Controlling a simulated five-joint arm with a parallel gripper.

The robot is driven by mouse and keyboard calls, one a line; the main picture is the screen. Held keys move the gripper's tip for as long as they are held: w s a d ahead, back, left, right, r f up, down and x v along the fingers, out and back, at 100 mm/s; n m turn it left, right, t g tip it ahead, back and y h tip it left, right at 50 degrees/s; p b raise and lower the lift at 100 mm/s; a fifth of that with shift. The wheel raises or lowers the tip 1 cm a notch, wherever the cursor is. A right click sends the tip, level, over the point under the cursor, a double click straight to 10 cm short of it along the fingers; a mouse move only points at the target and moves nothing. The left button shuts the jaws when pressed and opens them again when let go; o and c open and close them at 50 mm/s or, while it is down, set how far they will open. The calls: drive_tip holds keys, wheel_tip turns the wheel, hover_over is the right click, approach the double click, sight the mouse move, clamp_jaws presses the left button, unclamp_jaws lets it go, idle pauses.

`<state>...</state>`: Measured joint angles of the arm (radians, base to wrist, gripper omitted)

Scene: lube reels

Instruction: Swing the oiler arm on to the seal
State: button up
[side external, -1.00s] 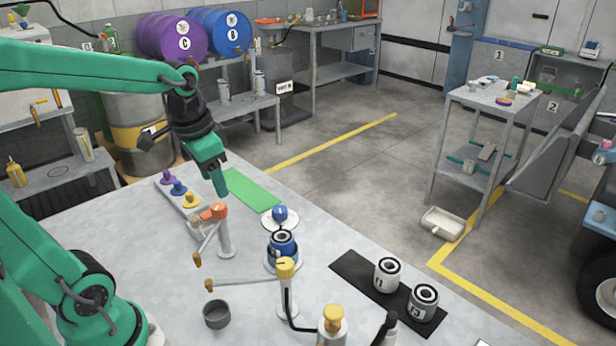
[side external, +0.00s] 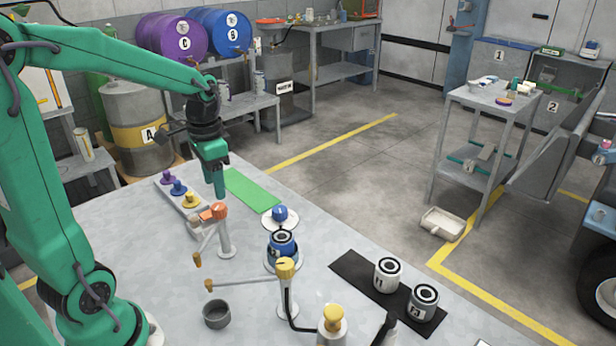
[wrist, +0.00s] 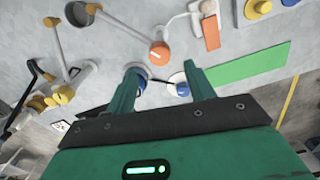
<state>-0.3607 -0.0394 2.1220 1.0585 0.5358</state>
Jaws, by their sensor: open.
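Two posts with swing arms stand on the grey table. The orange-capped post (side external: 218,211) has its arm (side external: 206,240) pointing toward the front left. The yellow-capped post (side external: 286,268) has its arm (side external: 245,281) pointing left, away from the blue filter. The blue filter (side external: 283,250) stands upright on a white base with a dark ring on top; I take this ring for the seal. My gripper (side external: 219,190) is open and empty, pointing down just above and behind the orange cap. In the wrist view the orange cap (wrist: 160,52) shows beyond my fingertips (wrist: 164,72). The left finger partly hides the blue filter.
A grey cup (side external: 216,314) sits near the yellow arm's end. A blue knob on a white disc (side external: 280,224) and a green mat (side external: 252,189) lie behind. A tray (side external: 180,207) holds coloured knobs.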

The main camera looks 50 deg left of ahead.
sight(218, 206)
drive_tip(key=shift+f, duration=3.25)
clamp_jaws()
